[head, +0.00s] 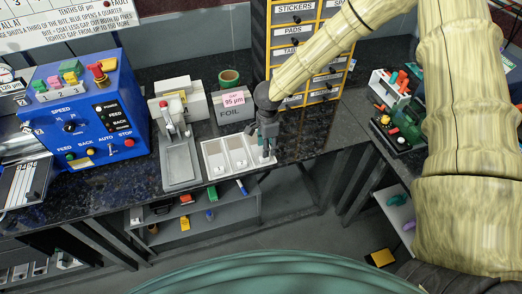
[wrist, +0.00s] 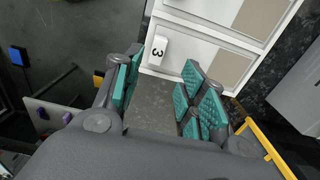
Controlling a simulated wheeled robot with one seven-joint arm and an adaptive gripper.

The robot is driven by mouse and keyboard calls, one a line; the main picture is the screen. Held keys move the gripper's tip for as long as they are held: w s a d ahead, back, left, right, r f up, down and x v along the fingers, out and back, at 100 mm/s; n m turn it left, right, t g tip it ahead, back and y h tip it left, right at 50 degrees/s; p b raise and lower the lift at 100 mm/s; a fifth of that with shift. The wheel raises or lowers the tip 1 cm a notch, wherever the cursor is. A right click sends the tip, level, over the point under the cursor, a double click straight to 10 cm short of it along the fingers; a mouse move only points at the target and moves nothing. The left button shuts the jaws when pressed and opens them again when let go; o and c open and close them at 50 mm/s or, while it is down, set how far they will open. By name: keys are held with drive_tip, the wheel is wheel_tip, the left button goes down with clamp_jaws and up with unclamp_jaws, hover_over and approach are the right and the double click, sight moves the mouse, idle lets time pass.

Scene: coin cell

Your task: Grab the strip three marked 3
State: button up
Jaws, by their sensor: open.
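A white tray (head: 212,166) with three long compartments stands on the dark counter, and its edge shows in the wrist view (wrist: 199,28). In the wrist view, the tray's outermost compartment holds a grey-beige strip (wrist: 222,69). A white tab marked 3 (wrist: 158,47) is at its left end. In the head view, my gripper (head: 267,151) points down at the tray's right compartment and partly hides it. In the wrist view, my gripper (wrist: 158,90) is open with teal pads apart and nothing visibly between them; one pad overlaps the tray's edge. Contact is unclear.
A grey stand (head: 180,160) is left of the tray. A yellow drawer cabinet (head: 310,60) is behind my gripper. The blue control box (head: 85,110) is farther left.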

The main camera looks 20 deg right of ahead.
drive_tip(key=shift+s+f+p, duration=0.15)
drive_tip(key=shift+f+p, duration=0.15)
drive_tip(key=shift+f, duration=0.05)
drive_tip(key=shift+s+f+p, duration=0.2)
drive_tip(key=shift+f+p, duration=0.5)
drive_tip(key=shift+f, duration=1.4)
clamp_jaws()
